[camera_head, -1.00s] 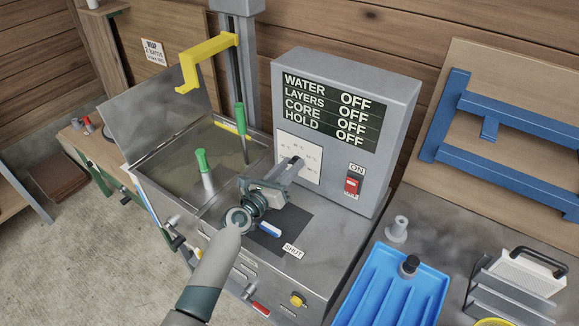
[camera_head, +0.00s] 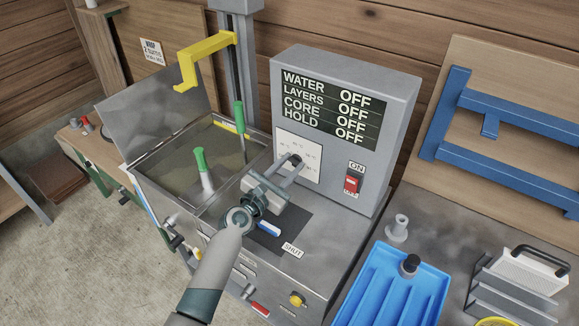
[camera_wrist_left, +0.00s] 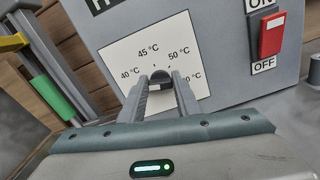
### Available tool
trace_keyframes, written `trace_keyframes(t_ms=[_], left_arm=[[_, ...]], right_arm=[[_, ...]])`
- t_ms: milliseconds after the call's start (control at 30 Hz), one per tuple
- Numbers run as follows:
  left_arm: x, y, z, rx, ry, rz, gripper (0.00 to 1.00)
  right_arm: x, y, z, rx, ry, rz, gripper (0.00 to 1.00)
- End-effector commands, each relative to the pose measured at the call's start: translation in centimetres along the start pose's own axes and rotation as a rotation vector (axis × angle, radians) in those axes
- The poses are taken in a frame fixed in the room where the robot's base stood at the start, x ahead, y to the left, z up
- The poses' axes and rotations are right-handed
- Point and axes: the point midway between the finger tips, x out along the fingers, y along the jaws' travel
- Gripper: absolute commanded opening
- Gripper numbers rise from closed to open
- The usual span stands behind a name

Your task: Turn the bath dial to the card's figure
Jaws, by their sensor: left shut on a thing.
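The bath dial (camera_wrist_left: 161,77) is a small dark knob on a white scale plate (camera_wrist_left: 118,52) on the grey control box. The plate reads 40, 45 and 50 °C; a further figure at right is partly hidden by a finger. My left gripper (camera_head: 292,164) is shut on the dial, one finger on each side; the fingers also show in the wrist view (camera_wrist_left: 160,88). Which figure the dial points at I cannot tell. A white card (camera_head: 152,52) hangs on the back wall; its small print is blurred. My right gripper is not in view.
The display (camera_head: 333,110) reads OFF for water, layers, core and hold. A red switch (camera_head: 352,185) sits right of the dial. The open bath (camera_head: 150,160) with green-handled tools lies left. A blue tray (camera_head: 385,295) stands front right.

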Motion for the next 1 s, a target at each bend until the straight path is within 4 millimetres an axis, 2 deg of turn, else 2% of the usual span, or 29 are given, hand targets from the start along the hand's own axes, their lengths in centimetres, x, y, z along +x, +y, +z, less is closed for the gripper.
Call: trace_keyframes(t_ms=[1000], left_arm=[[0.0, -0.6, -0.5, 0.967, 0.001, -0.001, 0.07]], right_arm=[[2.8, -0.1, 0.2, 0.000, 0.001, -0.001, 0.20]])
